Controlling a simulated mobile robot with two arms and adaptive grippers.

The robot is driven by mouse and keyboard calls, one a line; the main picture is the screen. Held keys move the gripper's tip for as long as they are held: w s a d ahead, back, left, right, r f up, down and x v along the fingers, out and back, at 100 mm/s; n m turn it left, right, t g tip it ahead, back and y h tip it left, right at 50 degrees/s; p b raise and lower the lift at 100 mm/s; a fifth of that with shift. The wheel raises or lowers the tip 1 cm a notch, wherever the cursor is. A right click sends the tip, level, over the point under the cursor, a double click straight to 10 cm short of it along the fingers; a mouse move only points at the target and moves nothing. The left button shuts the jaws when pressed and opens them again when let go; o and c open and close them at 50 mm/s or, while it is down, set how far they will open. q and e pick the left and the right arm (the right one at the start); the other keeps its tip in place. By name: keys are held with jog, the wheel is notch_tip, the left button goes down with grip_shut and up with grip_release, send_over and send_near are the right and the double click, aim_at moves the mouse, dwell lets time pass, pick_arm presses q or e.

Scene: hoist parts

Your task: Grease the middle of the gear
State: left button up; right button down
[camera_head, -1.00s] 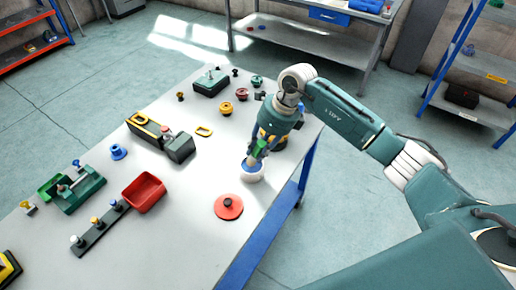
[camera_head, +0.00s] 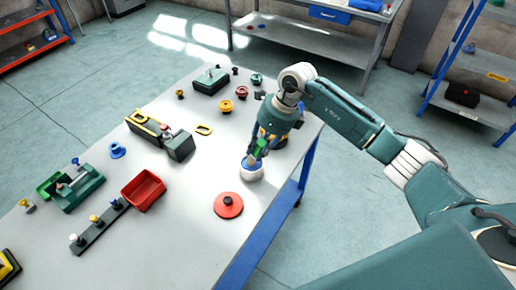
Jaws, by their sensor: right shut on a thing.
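My right gripper (camera_head: 261,144) is shut on a small tool with a green handle (camera_head: 258,150), which looks like a brush. The tool points down and left, with its tip at a white round pot (camera_head: 252,174) with a blue top. Whether the tip touches the inside of the pot is too small to tell. A flat red disc (camera_head: 238,210) with a dark round centre lies on the table in front of the pot; it may be the gear, but teeth cannot be made out. My left gripper is not in view.
The grey table (camera_head: 190,235) also holds a red bin (camera_head: 143,192), a green fixture (camera_head: 78,188), a dark rail with knobs (camera_head: 98,232) and a yellow-and-dark block (camera_head: 146,127). Yellow, red and green round parts stand near the far end. Table space left of the red disc is clear.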

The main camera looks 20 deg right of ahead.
aim_at(258, 142)
jog(key=shift+s+f+b, duration=0.15)
jog(key=shift+f+b, duration=0.3)
jog(key=shift+b, duration=0.05)
dwell(1.6)
jog(key=shift+r+p, duration=0.6)
jog(key=shift+r, duration=0.5)
jog(key=shift+r+p, duration=1.25)
jog(key=shift+r, duration=1.25)
